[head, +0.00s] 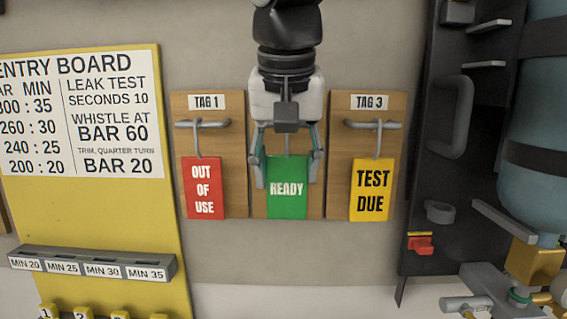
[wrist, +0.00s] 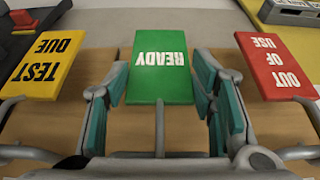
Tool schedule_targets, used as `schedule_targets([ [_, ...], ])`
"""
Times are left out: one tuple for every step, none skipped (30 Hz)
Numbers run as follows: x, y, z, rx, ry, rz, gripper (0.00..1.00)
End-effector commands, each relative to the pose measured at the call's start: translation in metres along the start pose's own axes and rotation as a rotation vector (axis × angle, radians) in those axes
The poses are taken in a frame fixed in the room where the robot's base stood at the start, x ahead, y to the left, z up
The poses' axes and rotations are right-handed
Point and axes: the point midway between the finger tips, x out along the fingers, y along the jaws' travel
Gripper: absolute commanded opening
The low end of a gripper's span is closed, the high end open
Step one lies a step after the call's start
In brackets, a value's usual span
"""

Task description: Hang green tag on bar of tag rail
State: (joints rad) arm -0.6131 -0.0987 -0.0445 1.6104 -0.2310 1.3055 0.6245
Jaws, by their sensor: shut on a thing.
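The green READY tag (head: 288,202) is upright in front of the middle board (head: 259,204), between the red and yellow tags.
The red OUT OF USE tag (head: 203,189) hangs from the TAG 1 bar (head: 190,125). The yellow TEST DUE tag (head: 372,190) hangs from the TAG 3 bar (head: 362,125). A yellow entry board (head: 90,215) stands left, a dark panel (head: 425,180) right.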

Motion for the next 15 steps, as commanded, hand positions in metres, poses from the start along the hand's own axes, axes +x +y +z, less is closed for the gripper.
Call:
schedule_targets([
  [-0.0001, 0.0001, 0.0000, 0.000, 0.000, 0.000, 0.32],
  [-0.0001, 0.0000, 0.0000, 0.000, 0.000, 0.000, 0.32],
  [-0.0001, 0.0001, 0.0000, 0.000, 0.000, 0.000, 0.32],
  [-0.0002, 0.0001, 0.0000, 0.000, 0.000, 0.000, 0.55],
  [-0.0001, 0.0001, 0.0000, 0.000, 0.000, 0.000, 0.62],
  [-0.0001, 0.0001, 0.0000, 0.000, 0.000, 0.000, 0.71],
  [-0.0001, 0.0001, 0.0000, 0.000, 0.000, 0.000, 0.74],
  [-0.0001, 0.0001, 0.0000, 0.000, 0.000, 0.000, 0.74],
  [-0.0001, 0.0001, 0.0000, 0.000, 0.000, 0.000, 0.74],
  [-0.0001, 0.0001, 0.0000, 0.000, 0.000, 0.000, 0.74],
  [-0.0001, 0.0001, 0.0000, 0.000, 0.000, 0.000, 0.74],
  [-0.0001, 0.0001, -0.0001, 0.000, 0.000, 0.000, 0.74],
  [-0.0001, 0.0001, -0.0001, 0.000, 0.000, 0.000, 0.74],
  [-0.0001, 0.0001, -0.0001, 0.000, 0.000, 0.000, 0.74],
  [-0.0001, 0.0001, 0.0000, 0.000, 0.000, 0.000, 0.74],
])
